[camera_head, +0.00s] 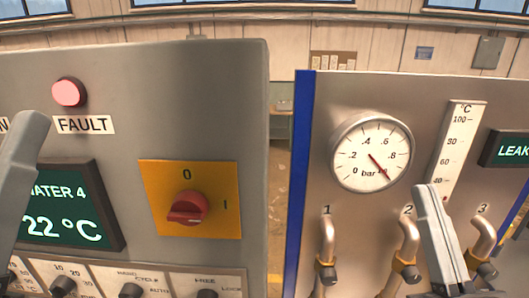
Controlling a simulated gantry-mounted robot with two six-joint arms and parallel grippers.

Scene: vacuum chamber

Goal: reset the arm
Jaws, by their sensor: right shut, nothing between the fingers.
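My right gripper (428,190) rises from the lower right, its fingers shut together and empty. It stands in front of the right panel (330,100), between the valve handles numbered 2 (408,238) and 3 (484,240), and hides part of the panel. My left gripper (30,122) comes in at the left edge, in front of the left panel (190,80). It partly covers the dark display (75,200) reading 22 °C. I cannot tell whether its fingers are apart.
The left panel has a pink FAULT lamp (69,92), a red rotary switch (187,208) on a yellow plate and small knobs below. The right panel has a bar gauge (371,152), a thermometer (459,150) and valve handle 1 (327,245). A gap separates the panels.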

